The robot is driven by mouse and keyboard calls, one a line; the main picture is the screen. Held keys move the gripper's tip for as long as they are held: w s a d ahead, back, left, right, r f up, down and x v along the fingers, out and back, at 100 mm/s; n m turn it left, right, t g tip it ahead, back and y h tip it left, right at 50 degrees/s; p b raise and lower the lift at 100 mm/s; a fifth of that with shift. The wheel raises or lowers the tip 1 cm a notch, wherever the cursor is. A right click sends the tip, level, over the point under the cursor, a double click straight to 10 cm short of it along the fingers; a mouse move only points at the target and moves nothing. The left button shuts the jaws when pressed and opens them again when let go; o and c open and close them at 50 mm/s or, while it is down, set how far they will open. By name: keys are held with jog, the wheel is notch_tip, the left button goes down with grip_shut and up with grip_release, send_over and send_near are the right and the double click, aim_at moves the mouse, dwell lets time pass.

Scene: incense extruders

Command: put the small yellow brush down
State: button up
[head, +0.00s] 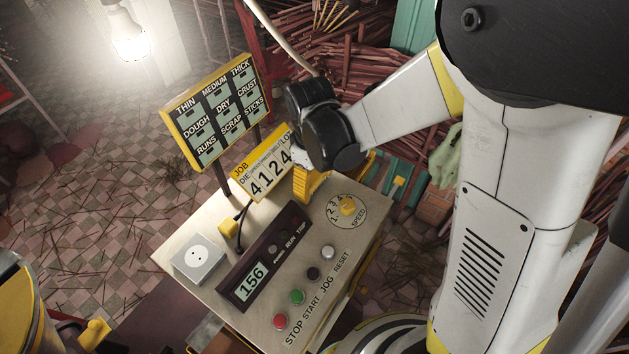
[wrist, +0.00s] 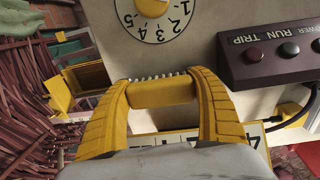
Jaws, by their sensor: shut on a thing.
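The small yellow brush (wrist: 162,92) lies crosswise between the two yellow fingers of my gripper (wrist: 162,100) in the wrist view. Its dark and pale bristles show along its far edge. My gripper is shut on it, one finger at each end. In the head view my gripper (head: 312,184) is over the far edge of the beige control panel (head: 220,215), between the JOB number sign and the speed dial. The brush cannot be made out there. I cannot tell whether the brush touches the panel top.
The panel carries a speed dial (head: 347,206), a dark display box (head: 265,256) reading 156, several buttons and a white socket block (head: 199,258). The JOB sign (head: 263,167) and a larger label board (head: 215,112) stand behind. Bare panel lies between display and dial.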

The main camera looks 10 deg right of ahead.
aim_at(313, 178)
jog(key=shift+f+b, duration=0.65)
jog(key=o, duration=1.4)
jog(key=shift+r, duration=0.1)
jog(key=r+p, duration=0.2)
jog(key=r, duration=0.4)
jog(key=r+p, duration=0.1)
jog(key=r, duration=0.4)
jog(key=shift+s+a+r+p, duration=0.15)
jog(key=shift+a+r+p, duration=0.05)
jog(key=shift+r+p, duration=0.2)
jog(key=shift+s+r, duration=0.1)
jog(key=shift+r, duration=0.6)
jog(key=s+d+r+m+t, duration=0.2)
jog(key=s+d+m, duration=0.1)
jog(key=s+d+r+m+t, duration=0.2)
jog(key=s+d+m, duration=0.1)
jog(key=s, duration=0.1)
jog(key=s+d+r+m+t, duration=0.2)
jog(key=s+d+m, duration=0.1)
jog(key=shift+s+d+r+t, duration=0.15)
jog(key=shift+d+r+t, duration=0.15)
jog(key=shift+d+t, duration=0.1)
